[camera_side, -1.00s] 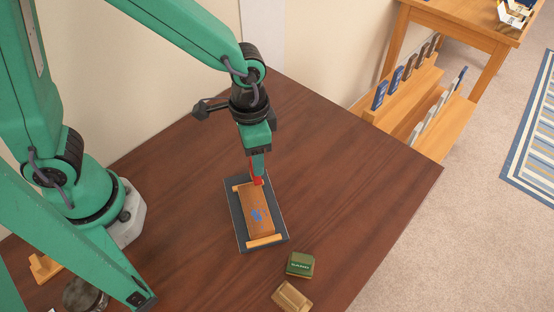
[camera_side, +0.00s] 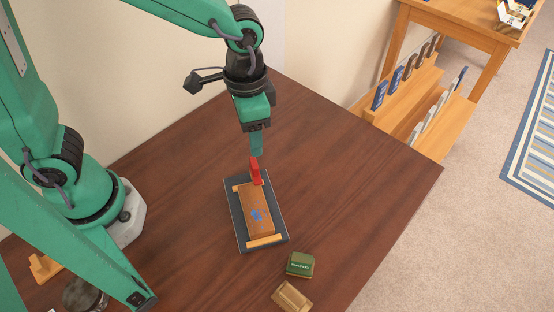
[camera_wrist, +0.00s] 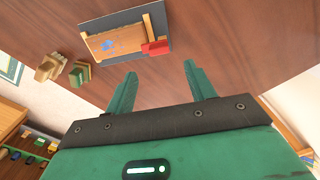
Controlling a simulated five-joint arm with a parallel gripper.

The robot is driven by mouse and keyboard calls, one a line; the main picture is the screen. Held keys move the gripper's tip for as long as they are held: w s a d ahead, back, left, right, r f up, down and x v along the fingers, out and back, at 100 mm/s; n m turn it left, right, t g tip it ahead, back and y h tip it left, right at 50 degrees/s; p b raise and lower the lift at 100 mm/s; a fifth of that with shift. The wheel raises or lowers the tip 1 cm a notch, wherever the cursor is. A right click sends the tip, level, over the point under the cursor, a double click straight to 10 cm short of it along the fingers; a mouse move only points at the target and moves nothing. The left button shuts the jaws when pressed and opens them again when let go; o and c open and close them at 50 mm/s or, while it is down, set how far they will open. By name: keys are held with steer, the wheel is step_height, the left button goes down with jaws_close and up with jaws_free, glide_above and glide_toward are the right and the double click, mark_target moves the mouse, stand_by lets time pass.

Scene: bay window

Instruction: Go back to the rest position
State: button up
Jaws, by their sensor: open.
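My gripper (camera_side: 257,146) is open and empty, raised above the far end of a dark board (camera_side: 240,223) on the table. In the wrist view, its two green fingers (camera_wrist: 157,88) stand apart with nothing between them. A brown wooden block (camera_side: 254,204) with a blue mark lies on the board, between light wooden strips. A red piece (camera_side: 256,171) stands at the block's far end, just below the fingertips and apart from them. The red piece also shows in the wrist view (camera_wrist: 156,47), at the board's edge.
A green box (camera_side: 300,264) and a tan block (camera_side: 291,297) lie near the table's front. A round dark-lidded object (camera_side: 84,295) and a small wooden stand (camera_side: 44,268) are at lower left. The brown table (camera_side: 355,170) is clear to the right of the board.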

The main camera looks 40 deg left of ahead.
steer(key=s+a+r+n+t, duration=0.2)
steer(key=a+r, duration=0.3)
steer(key=a, duration=0.3)
steer(key=s+a+r+n+t, duration=0.3)
steer(key=s+a+r+n, duration=0.1)
steer(key=a, duration=0.4)
steer(key=shift+s+a+r+t, duration=0.3)
steer(key=shift+s+r, duration=0.05)
steer(key=shift+r, duration=0.45)
